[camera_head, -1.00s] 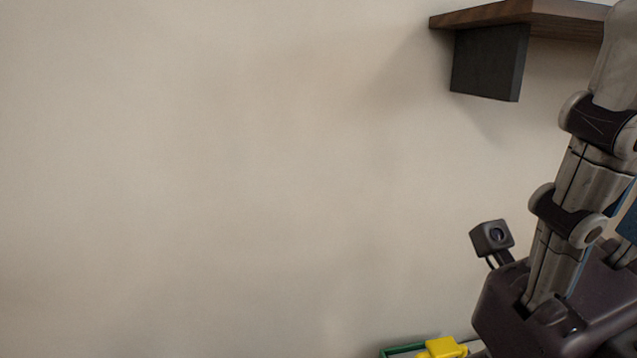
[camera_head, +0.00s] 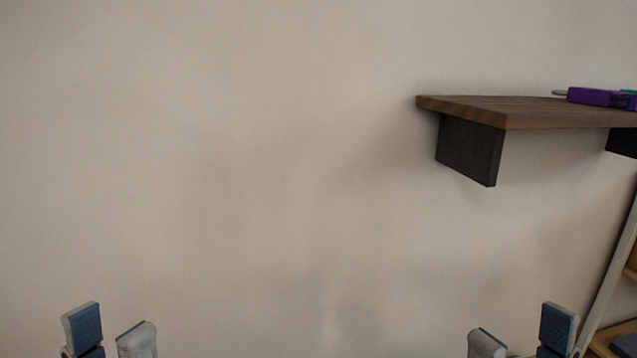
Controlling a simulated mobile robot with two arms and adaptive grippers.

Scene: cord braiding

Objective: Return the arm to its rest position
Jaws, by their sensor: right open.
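My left gripper (camera_head: 109,335) shows at the bottom left of the head view. Its two blue-padded fingertips point up and stand apart, with only bare wall seen between them. My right gripper (camera_head: 522,338) shows at the bottom right, also with its fingertips apart and nothing between them. Both grippers are cut off by the lower edge of the picture, so the rest of the arms is hidden.
A brown wooden shelf (camera_head: 520,112) on dark brackets juts from the wall at the upper right, with a purple object (camera_head: 600,97) on it. A rack with wooden shelves (camera_head: 612,338) stands at the lower right edge. The wall's left and middle are bare.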

